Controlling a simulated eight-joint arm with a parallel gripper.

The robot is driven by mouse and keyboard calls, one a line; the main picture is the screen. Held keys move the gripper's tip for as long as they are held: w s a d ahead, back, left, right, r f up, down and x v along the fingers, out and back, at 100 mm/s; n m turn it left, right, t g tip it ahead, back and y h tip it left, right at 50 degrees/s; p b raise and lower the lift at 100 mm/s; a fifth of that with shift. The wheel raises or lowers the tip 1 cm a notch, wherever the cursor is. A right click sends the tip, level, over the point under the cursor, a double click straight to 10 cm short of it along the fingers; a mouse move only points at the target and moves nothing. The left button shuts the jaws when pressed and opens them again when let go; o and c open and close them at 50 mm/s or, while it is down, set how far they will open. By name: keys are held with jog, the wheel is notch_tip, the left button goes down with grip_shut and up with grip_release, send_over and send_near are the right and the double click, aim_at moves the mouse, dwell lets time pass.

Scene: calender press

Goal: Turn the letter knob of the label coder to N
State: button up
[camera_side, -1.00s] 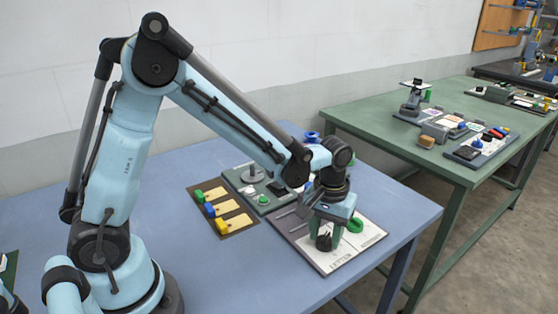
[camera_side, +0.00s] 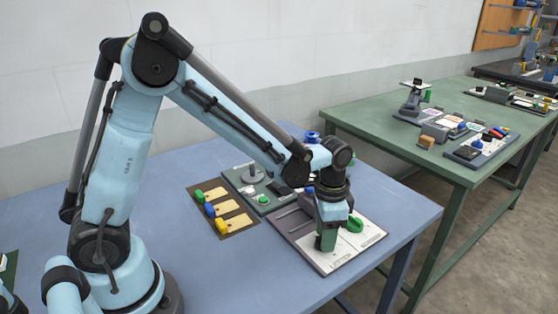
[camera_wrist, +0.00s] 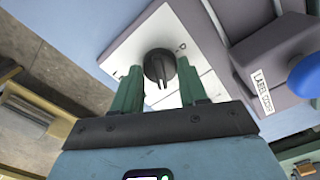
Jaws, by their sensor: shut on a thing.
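The label coder is a flat board with a white plate (camera_side: 345,254) at the front right of the blue table. In the wrist view, its black letter knob (camera_wrist: 160,66) stands on the white plate (camera_wrist: 130,50). My gripper (camera_wrist: 160,88) is shut on the knob, with one green finger on each side. Small letters show on the plate left and upper right of the knob, too small to read surely. I cannot tell which letter the knob points to. In the side view, my gripper (camera_side: 327,240) points down at the plate and hides the knob.
A board with green, blue and yellow handles (camera_side: 222,227) and a grey-green device (camera_side: 245,183) lie to the left. A green table stands beyond a gap.

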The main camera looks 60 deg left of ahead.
jog(key=m, duration=0.6)
jog(key=shift+m, duration=0.3)
jog(key=m, duration=0.5)
jog(key=shift+m, duration=0.4)
jog(key=o, duration=1.1)
jog(key=shift+c, duration=0.2)
jog(key=shift+r, duration=0.1)
notch_tip(320, 180, up, 12)
